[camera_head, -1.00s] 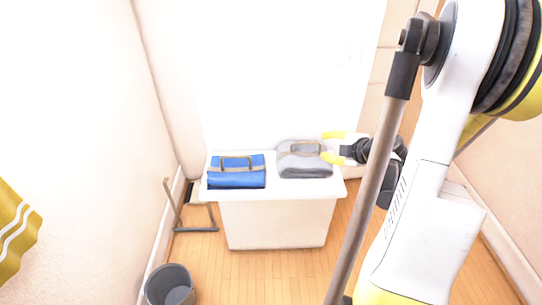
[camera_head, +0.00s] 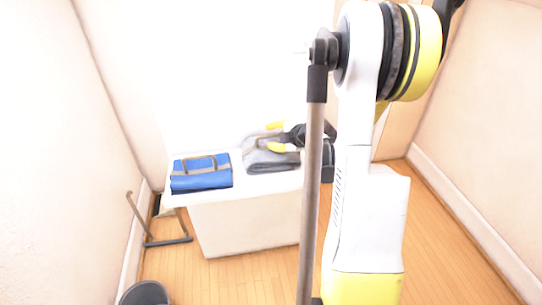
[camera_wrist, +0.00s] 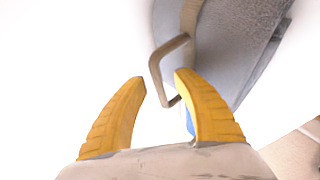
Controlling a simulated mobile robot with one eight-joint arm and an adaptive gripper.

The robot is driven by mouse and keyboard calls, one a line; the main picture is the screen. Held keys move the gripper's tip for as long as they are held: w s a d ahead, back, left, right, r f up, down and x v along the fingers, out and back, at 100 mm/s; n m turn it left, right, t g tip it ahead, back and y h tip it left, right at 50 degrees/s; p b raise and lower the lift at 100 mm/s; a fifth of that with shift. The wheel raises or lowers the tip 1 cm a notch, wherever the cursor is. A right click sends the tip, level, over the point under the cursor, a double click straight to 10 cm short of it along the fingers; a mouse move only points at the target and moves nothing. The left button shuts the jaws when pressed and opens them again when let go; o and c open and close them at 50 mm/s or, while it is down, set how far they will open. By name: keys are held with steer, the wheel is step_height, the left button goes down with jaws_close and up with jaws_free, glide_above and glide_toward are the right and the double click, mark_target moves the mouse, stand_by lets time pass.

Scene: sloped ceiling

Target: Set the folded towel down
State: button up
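A grey folded towel (camera_head: 260,161) with a tan strap and handle lies on the right part of the white table in the head view. A blue folded towel (camera_head: 202,181) with a similar handle lies to its left. My gripper (camera_head: 271,137) has its yellow fingers over the grey towel, reaching in from the right. In the wrist view, the fingers (camera_wrist: 160,82) stand apart with a clear gap. The grey towel (camera_wrist: 228,45) is beyond them, and its tan handle (camera_wrist: 157,70) is near the right fingertip. I cannot tell whether they touch.
The white table (camera_head: 245,228) stands against the back wall. A dark metal frame (camera_head: 150,225) and a grey bucket (camera_head: 145,293) are on the wooden floor to the left. The floor at right is clear.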

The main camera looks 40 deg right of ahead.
jaws_close()
steer(key=shift+r, duration=0.15)
